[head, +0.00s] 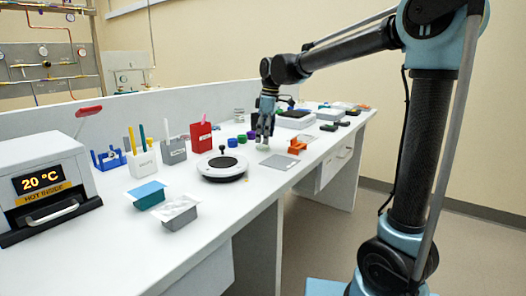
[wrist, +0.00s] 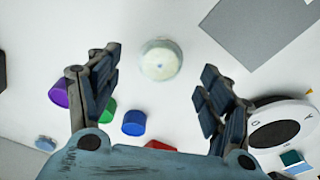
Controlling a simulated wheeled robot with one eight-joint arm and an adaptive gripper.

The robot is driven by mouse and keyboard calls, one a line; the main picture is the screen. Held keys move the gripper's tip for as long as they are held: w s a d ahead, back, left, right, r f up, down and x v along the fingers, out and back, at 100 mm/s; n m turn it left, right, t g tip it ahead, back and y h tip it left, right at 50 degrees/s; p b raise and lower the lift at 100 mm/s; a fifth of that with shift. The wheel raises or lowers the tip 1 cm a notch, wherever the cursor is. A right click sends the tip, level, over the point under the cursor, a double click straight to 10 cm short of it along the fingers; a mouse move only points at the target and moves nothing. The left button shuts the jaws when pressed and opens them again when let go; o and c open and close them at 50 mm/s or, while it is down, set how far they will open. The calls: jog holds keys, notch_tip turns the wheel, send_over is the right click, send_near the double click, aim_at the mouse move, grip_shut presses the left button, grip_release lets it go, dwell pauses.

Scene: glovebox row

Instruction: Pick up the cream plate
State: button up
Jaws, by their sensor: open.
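The cream plate (wrist: 161,60) is a small, round, pale dish with a clear rim, lying on the white bench. In the wrist view it shows at top centre, between and a little beyond the tips of my gripper (wrist: 161,76). The fingers are spread apart with nothing between them. In the head view my gripper (head: 265,135) points down above the bench, and a pale patch, probably the plate (head: 263,147), shows just under it. The height of the fingertips above the plate is hard to tell.
Purple (wrist: 60,93), green (wrist: 108,110) and blue (wrist: 134,122) caps lie close to the fingers. A white round device (head: 222,168) with a dark knob is nearby. A flat grey sheet (head: 279,162) and an orange holder (head: 297,146) lie to the right of my gripper.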

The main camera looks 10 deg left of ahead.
jog(key=shift+a+f, duration=0.15)
jog(key=shift+f, duration=0.75)
jog(key=shift+a+f, duration=0.15)
jog(key=shift+f, duration=0.7)
jog(key=c, duration=1.1)
jog(key=shift+c, duration=0.2)
